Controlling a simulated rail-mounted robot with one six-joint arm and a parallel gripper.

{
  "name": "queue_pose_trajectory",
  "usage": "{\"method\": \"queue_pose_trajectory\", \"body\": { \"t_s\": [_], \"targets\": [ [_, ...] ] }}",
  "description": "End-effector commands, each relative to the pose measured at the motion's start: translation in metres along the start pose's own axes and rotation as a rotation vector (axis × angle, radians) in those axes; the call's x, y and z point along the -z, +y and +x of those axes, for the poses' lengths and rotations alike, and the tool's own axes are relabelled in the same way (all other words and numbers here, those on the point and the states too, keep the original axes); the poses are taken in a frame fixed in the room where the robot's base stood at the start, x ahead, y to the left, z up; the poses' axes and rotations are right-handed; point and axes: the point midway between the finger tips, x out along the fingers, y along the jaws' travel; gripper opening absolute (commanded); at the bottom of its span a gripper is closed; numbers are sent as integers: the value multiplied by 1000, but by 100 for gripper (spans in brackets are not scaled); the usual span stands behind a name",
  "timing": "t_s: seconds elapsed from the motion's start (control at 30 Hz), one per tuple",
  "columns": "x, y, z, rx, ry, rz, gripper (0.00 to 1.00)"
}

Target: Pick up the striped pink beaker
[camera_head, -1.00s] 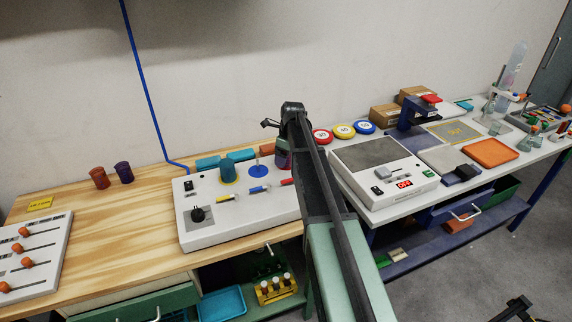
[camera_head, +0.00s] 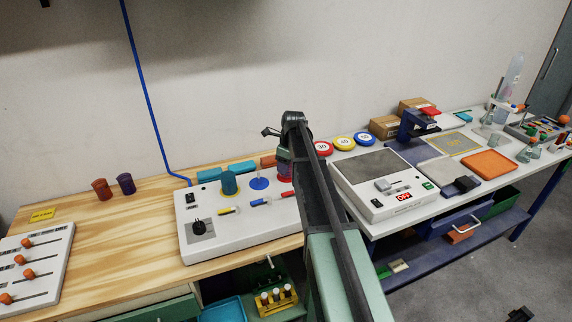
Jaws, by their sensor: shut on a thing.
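The striped pink beaker (camera_head: 284,156) shows as a small dark pink patch at the left side of my arm, above the right end of the white control panel. Most of it is hidden behind my arm and gripper. My gripper (camera_head: 284,148) is at the beaker, shut on it; the fingertips are hard to make out. I cannot tell whether the beaker touches the surface below.
The white panel (camera_head: 215,240) bears a teal cylinder (camera_head: 229,184), a blue disc (camera_head: 260,183) and knobs. A balance-like device (camera_head: 385,185) stands right. Bare wood lies left of the panel.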

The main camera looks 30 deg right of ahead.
Motion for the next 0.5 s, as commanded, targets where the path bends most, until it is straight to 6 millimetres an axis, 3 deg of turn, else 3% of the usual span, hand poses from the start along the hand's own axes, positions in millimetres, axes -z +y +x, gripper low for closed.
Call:
{"method": "queue_pose_trajectory", "body": {
  "t_s": [0.17,0.4,0.5],
  "targets": [
    [-7,0,-46,0,0,0,29],
    [-20,0,-134,0,0,0,29],
    [-25,0,-163,0,0,0,29]
  ]
}}
